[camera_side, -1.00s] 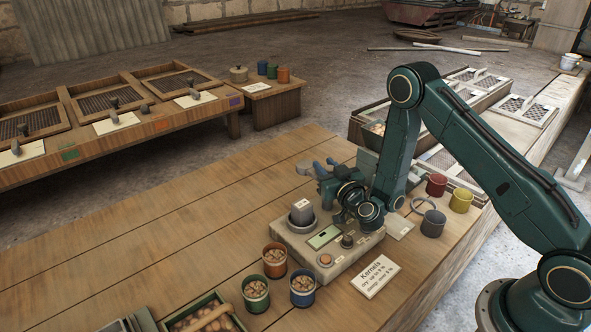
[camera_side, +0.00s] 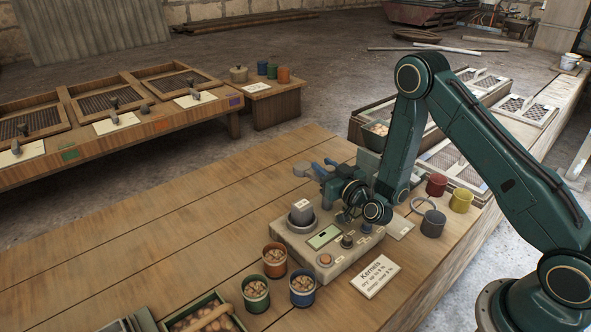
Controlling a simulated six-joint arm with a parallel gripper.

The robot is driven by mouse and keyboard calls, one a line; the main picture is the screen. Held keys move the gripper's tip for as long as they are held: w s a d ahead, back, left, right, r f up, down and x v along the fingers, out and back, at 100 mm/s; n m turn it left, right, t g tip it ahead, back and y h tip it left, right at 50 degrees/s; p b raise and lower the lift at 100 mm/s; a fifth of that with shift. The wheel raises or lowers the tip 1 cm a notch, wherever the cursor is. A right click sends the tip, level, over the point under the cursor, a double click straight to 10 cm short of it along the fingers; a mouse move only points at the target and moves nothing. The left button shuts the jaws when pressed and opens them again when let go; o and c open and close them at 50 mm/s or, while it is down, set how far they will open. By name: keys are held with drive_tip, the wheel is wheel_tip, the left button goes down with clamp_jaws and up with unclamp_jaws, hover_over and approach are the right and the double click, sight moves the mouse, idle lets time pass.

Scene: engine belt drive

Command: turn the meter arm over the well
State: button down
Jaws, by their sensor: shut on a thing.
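The meter is a pale box (camera_side: 332,264) on the wooden bench, with a green display (camera_side: 323,237) and an orange button. My gripper (camera_side: 318,171) is level behind the meter, pointing left, with blue fingers. It is shut on a small grey piece (camera_side: 302,169), which seems to be the end of the meter arm. The rest of the meter arm and its pivot are hidden behind my wrist.
Orange (camera_side: 275,261), green (camera_side: 255,295) and blue (camera_side: 302,288) cups of kernels stand before the meter. A kernels card (camera_side: 375,281) lies to their right. Red (camera_side: 437,185), yellow (camera_side: 461,201) and grey (camera_side: 433,222) cups stand right of my wrist. The bench left of the meter is clear.

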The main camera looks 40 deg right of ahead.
drive_tip(key=shift+a, duration=0.1)
drive_tip(key=c, duration=1.1)
unclamp_jaws()
drive_tip(key=shift+s, duration=0.15)
drive_tip(key=shift+s+a, duration=0.2)
drive_tip(key=shift+s, duration=0.95)
drive_tip(key=shift+s+a, duration=0.25)
drive_tip(key=shift+s, duration=0.95)
drive_tip(key=shift+s+a, duration=0.2)
drive_tip(key=shift+s, duration=0.95)
